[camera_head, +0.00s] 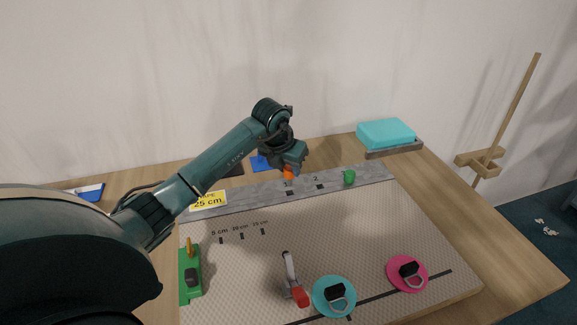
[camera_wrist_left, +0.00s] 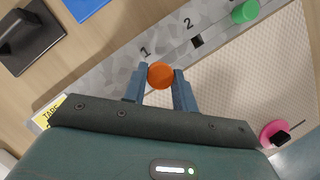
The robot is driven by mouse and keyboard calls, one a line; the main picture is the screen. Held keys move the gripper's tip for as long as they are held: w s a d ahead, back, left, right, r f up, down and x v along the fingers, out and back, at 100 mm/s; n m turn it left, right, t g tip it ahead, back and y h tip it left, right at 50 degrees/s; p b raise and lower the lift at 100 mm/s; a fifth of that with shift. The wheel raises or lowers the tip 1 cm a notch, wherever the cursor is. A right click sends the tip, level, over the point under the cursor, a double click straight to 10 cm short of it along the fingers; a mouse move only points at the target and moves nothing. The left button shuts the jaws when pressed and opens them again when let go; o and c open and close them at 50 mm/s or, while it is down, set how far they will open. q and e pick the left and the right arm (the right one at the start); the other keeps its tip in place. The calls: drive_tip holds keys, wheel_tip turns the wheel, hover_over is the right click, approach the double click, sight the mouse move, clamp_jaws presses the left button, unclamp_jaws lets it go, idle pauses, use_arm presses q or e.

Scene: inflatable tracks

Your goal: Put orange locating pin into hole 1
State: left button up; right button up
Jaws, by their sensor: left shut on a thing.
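My left gripper (camera_head: 287,169) is shut on the orange locating pin (camera_head: 288,174) above the grey strip (camera_head: 240,198) along the board's back. In the left wrist view the pin's round orange end (camera_wrist_left: 160,75) sits between the two fingers (camera_wrist_left: 159,90). Hole 1 (camera_head: 289,192) is a dark slot just below the pin in the head view. In the left wrist view the printed "1" shows beside the pin, and the hole is hidden behind the pin or gripper. A gap seems to show between pin and strip. Hole 2 (camera_wrist_left: 197,41) is uncovered. My right gripper is not in view.
A green pin (camera_head: 349,177) stands on the strip right of hole 2. The board carries a green fixture (camera_head: 190,272), a red-tipped lever (camera_head: 293,280), and turquoise (camera_head: 334,296) and pink (camera_head: 407,274) discs. A turquoise box (camera_head: 386,133) stands at the back right.

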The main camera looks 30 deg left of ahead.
sight(287, 176)
use_arm(q)
drive_tip(key=shift+f, duration=0.15)
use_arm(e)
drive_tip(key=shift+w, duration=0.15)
use_arm(q)
drive_tip(key=shift+f+b, duration=0.4)
drive_tip(key=shift+f, duration=0.05)
drive_tip(key=shift+f+b, duration=0.6)
drive_tip(key=shift+f, duration=0.25)
drive_tip(key=shift+f+b, duration=0.7)
drive_tip(key=shift+f, duration=0.2)
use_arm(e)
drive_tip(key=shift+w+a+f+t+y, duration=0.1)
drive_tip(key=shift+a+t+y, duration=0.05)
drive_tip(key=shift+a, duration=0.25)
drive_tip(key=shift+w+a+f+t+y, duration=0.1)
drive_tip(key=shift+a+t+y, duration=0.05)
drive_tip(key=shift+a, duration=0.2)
use_arm(q)
drive_tip(key=o, duration=1)
drive_tip(key=shift+o, duration=0.2)
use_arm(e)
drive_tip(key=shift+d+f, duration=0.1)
